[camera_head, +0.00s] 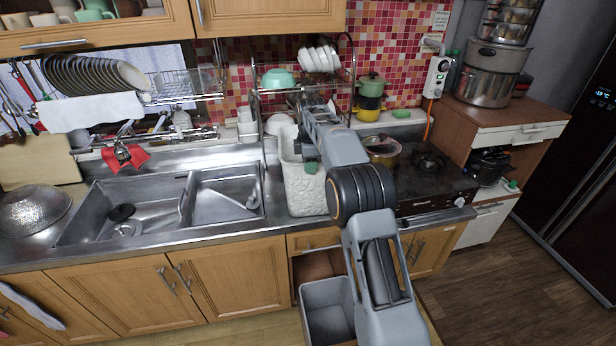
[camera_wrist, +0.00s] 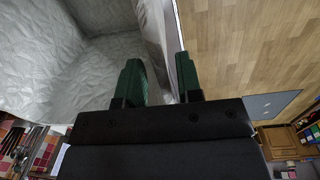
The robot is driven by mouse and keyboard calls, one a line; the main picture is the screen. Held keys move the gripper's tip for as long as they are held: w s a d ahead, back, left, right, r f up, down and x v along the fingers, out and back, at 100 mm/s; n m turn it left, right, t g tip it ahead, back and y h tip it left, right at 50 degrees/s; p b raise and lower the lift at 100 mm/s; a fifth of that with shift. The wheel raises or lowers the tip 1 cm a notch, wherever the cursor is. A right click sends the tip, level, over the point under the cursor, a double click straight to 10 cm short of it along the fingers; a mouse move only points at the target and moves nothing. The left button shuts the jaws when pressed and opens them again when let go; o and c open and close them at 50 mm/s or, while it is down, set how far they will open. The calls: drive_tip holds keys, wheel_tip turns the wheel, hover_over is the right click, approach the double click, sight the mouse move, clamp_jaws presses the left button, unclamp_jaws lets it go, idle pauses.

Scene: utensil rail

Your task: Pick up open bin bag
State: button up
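The open bin bag (camera_head: 306,192) is a pale grey-white, crinkled bag standing upright on the counter between the sink and the stove. In the wrist view its crinkled inside (camera_wrist: 60,60) fills the left. My gripper (camera_head: 312,167) is at the bag, with a green finger showing against its upper part; the arm hides part of the bag. In the wrist view my gripper (camera_wrist: 164,82) has its two green fingers apart. One is on the bag's inner side and one on its outer side, with the wall's edge between them. I cannot tell whether either finger touches the wall.
The sink (camera_head: 150,205) lies to the left, and the stove (camera_head: 430,175) with a pot (camera_head: 383,150) to the right. Wooden floor (camera_head: 490,300) is clear at right.

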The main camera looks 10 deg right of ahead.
drive_tip(key=shift+f, duration=1.3)
clamp_jaws()
